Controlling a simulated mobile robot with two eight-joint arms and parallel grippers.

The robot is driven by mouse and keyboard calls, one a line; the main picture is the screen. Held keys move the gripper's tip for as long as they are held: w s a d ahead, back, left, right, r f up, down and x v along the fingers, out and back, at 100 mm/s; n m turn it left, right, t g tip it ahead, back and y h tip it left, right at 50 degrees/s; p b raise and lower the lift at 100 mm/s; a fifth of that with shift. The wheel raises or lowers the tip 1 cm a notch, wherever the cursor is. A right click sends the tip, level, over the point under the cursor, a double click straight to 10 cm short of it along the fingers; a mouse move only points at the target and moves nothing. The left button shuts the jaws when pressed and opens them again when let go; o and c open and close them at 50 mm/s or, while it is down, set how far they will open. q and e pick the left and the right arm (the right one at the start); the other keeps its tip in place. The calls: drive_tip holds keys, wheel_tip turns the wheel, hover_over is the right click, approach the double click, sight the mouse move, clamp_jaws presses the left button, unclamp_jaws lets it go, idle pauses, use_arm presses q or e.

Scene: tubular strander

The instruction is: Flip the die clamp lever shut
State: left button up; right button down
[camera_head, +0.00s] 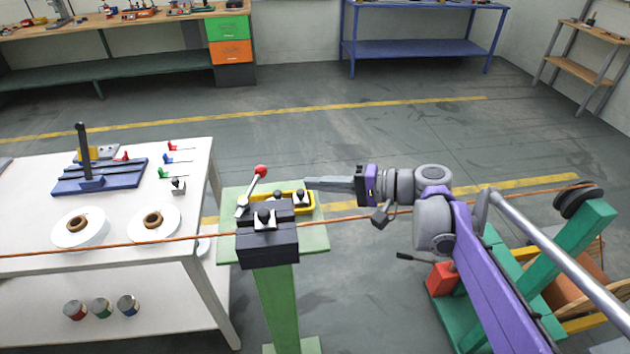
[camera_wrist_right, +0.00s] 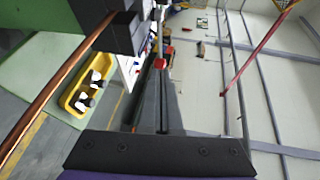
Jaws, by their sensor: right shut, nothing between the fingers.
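The die clamp lever (camera_head: 251,190) is a grey rod with a red ball knob. In the head view it rises from the left side of the dark die block (camera_head: 267,246), tilted up to the right. The red knob (camera_wrist_right: 160,63) shows in the right wrist view just beyond my fingertips. My right gripper (camera_head: 308,184) is shut and empty, pointing left above the yellow tray, right of the knob and apart from it in the head view. Its fingers also show in the right wrist view (camera_wrist_right: 154,88). Whether they touch the knob is unclear there. My left gripper is out of view.
A copper wire (camera_head: 350,218) runs across the block. The yellow tray (camera_head: 312,203) with dark-topped parts lies behind it on the green stand (camera_head: 316,237). A white table (camera_head: 110,200) with spools and tools stands at left. Open floor lies behind the stand.

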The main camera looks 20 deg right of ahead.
sight(257, 181)
drive_tip(key=x, duration=1.1)
drive_tip(key=shift+p, duration=0.4)
drive_tip(key=shift+f, duration=0.1)
drive_tip(key=shift+w, duration=0.1)
